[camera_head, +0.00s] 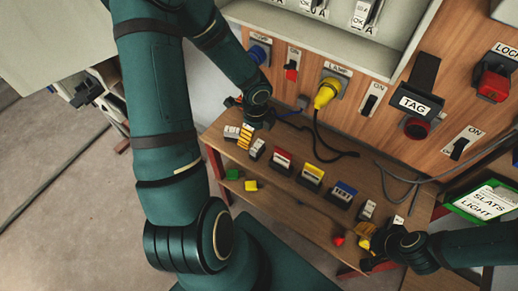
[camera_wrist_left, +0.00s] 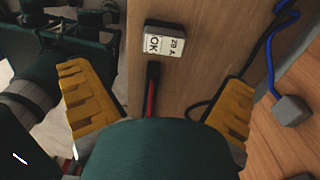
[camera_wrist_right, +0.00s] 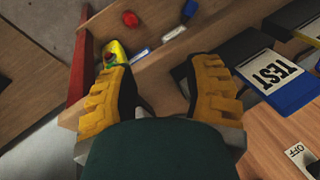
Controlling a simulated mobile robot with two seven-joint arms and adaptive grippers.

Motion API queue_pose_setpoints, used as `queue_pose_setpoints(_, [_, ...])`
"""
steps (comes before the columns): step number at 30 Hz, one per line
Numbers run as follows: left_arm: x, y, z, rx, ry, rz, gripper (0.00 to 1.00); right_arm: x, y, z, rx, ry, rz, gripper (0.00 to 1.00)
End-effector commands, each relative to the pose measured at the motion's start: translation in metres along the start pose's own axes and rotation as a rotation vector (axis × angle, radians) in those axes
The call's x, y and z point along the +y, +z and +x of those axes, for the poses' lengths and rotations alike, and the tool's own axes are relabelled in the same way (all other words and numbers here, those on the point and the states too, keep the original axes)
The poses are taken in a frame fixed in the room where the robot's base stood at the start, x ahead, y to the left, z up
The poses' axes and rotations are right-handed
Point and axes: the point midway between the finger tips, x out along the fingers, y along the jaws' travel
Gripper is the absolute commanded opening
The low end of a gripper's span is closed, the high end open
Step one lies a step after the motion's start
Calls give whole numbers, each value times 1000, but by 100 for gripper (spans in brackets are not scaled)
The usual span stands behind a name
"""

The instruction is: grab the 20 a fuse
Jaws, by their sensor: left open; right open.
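A small dark fuse with a white label reading "OK" and what looks like "20 A" (camera_wrist_left: 163,42) lies on the wooden bench in the left wrist view. It is ahead of my left gripper (camera_wrist_left: 158,105), whose yellow fingers are open, apart from it and empty. In the head view my left gripper (camera_head: 248,122) is over the bench's left end, beside a white-labelled fuse (camera_head: 256,149) that seems to be the same one. My right gripper (camera_wrist_right: 160,90) is open at the bench's right end, with no object clearly between its fingers; it also shows in the head view (camera_head: 375,248).
Red, yellow and blue labelled blocks (camera_head: 312,174) stand along the bench (camera_head: 292,205). More white-labelled pieces (camera_head: 368,208) are near the right end. Cables (camera_head: 320,140) hang from a yellow plug (camera_head: 325,95). The panel (camera_head: 300,55) with switches rises behind.

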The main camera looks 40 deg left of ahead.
Motion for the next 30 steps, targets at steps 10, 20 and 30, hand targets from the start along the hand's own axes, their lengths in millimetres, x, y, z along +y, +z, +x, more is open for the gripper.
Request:
queue_pose_setpoints(10, [0,0,49,0,0,1,100,6,9,18,-18,-2,-6,50])
queue_pose_setpoints(20, [-3,-1,87,2,1,0,100,12,15,31,-29,-3,-9,50])
queue_pose_setpoints(30, [-3,0,102,1,-1,-1,100,13,18,35,-36,-4,-11,50])
